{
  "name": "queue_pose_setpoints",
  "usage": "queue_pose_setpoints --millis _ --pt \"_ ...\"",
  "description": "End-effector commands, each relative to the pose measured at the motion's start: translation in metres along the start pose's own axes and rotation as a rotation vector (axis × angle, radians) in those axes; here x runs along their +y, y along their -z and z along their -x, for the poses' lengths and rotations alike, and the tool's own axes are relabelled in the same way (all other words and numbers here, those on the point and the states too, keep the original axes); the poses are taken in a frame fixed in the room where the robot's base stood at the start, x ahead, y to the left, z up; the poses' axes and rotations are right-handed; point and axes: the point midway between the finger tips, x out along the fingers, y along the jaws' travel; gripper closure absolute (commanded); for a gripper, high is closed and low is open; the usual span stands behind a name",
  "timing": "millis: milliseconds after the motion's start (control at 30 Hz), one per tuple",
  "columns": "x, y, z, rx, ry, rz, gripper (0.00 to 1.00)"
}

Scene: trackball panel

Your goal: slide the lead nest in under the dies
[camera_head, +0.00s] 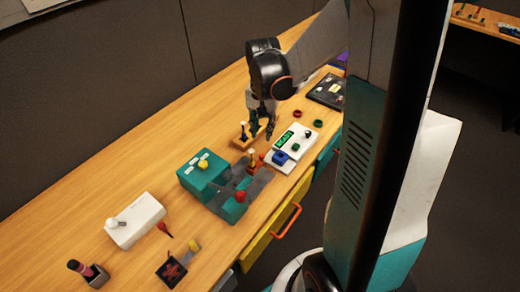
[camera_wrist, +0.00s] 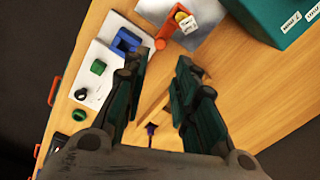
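A teal press-like box (camera_head: 203,178) with a yellow knob stands mid-table. A grey metal plate (camera_head: 258,182) lies beside it, with an orange holder (camera_head: 252,161) on it. I take this holder for the lead nest but cannot be sure. In the wrist view the orange holder (camera_wrist: 168,28) has a yellow top and sits on the plate (camera_wrist: 203,36), apart from the teal box (camera_wrist: 272,16). The dies cannot be made out. My gripper (camera_head: 263,132) hangs behind the holder; in the wrist view my gripper (camera_wrist: 160,66) is open and empty.
A white panel (camera_head: 304,146) with a blue block and knobs lies right of the plate. A wooden block (camera_head: 238,140) with a dark lever is close to my gripper.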

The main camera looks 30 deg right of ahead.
Motion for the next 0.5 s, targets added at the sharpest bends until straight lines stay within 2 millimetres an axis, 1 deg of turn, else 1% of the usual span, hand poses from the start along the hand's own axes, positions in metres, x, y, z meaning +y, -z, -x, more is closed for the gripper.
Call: queue_pose_setpoints --millis 33,200,400,500 --pt "0.000 0.000 -0.013 0.000 0.000 0.001 0.74" --pt "-0.001 0.000 -0.047 0.001 0.000 0.001 0.74" --pt "-0.001 0.000 -0.084 0.001 0.000 0.002 0.74" --pt "-0.001 0.000 -0.098 0.002 0.000 0.002 0.74"
